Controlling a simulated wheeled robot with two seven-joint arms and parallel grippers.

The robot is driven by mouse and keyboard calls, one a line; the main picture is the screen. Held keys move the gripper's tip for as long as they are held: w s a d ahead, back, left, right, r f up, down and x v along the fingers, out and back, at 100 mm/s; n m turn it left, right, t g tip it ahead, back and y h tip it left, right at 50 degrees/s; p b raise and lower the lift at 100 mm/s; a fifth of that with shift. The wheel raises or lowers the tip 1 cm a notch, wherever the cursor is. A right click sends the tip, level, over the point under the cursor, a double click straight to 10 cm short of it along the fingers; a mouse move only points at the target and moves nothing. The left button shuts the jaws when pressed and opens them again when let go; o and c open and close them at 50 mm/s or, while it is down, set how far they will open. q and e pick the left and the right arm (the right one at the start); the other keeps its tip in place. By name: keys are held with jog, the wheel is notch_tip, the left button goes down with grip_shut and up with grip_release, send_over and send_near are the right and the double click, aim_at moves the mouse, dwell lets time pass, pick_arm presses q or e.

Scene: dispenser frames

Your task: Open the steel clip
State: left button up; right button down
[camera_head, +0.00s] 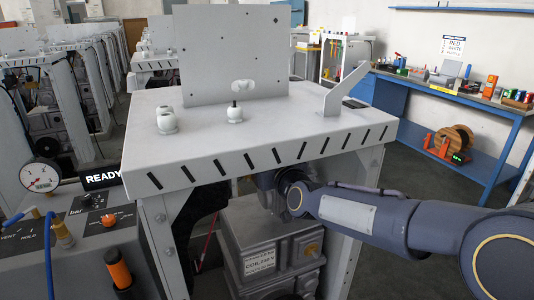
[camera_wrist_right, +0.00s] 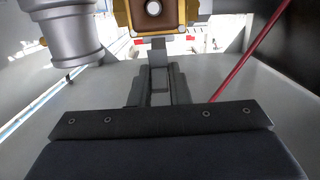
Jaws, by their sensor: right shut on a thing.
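My right arm enters from the right in the head view and reaches under the front of the grey table (camera_head: 275,142); the table hides its fingers there. In the right wrist view my right gripper (camera_wrist_right: 159,72) is shut on a narrow grey metal piece (camera_wrist_right: 158,47), which looks like the steel clip. How far the clip is open cannot be told. My left gripper is not in view.
In the wrist view a grey cylindrical part (camera_wrist_right: 65,35) is at upper left and a red rod (camera_wrist_right: 250,50) slants at right. Below the table, a grey machine housing (camera_head: 262,240) stands close under my forearm. A gauge panel (camera_head: 75,215) is at left.

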jog(key=c, duration=1.4)
grip_release()
jog(key=shift+s, duration=0.1)
jog(key=v, duration=0.7)
jog(key=shift+s+d, duration=0.15)
jog(key=shift+s, duration=0.15)
jog(key=shift+p, duration=0.3)
